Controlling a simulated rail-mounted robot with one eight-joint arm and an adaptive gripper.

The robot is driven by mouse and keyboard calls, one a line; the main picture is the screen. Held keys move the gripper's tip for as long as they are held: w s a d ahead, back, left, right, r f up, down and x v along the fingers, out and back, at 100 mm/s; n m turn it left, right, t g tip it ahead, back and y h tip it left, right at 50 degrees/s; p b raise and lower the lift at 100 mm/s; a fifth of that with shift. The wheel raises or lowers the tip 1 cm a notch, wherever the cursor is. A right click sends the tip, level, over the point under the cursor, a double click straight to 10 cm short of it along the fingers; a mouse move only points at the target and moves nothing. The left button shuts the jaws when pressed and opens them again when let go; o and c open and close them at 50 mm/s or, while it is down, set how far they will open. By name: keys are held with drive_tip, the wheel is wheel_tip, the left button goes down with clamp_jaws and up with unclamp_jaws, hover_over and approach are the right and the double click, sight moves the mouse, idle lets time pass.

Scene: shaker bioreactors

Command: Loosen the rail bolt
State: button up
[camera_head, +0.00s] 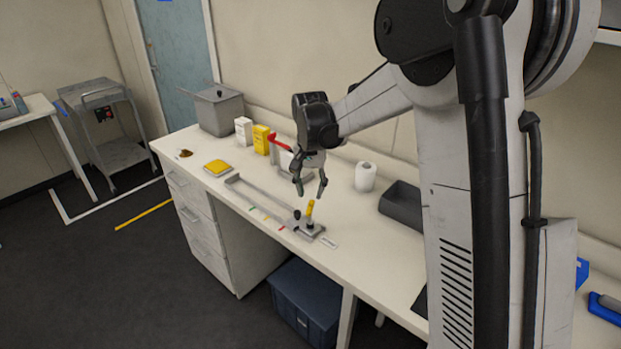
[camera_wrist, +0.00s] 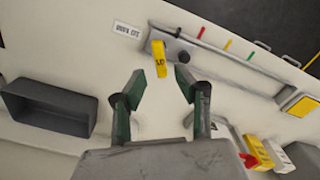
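A long grey rail (camera_head: 262,197) lies on the white bench, and its metal end block (camera_head: 312,231) is at the near end. A yellow upright piece (camera_head: 310,208) stands on this block beside a small black knob (camera_head: 297,214). In the wrist view the yellow piece (camera_wrist: 159,60) bears dark lettering, and the black knob (camera_wrist: 182,58) is beside it on the rail (camera_wrist: 235,62). I cannot tell which part is the bolt itself. My gripper (camera_head: 311,191) points down above the yellow piece, open and empty. In the wrist view its fingertips (camera_wrist: 158,84) are apart, with the yellow piece just beyond them.
Red, yellow and green marks (camera_wrist: 228,44) and a small label (camera_wrist: 127,30) lie by the rail. A dark tray (camera_head: 402,205) and a paper roll (camera_head: 365,177) stand to the right. Boxes (camera_head: 261,140) and a grey bin (camera_head: 218,110) stand farther back.

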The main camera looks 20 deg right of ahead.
sight(310, 222)
wheel_tip(310, 222, down, 9)
drive_tip(key=shift+f+p, duration=0.2)
drive_tip(key=shift+p, duration=0.15)
clamp_jaws()
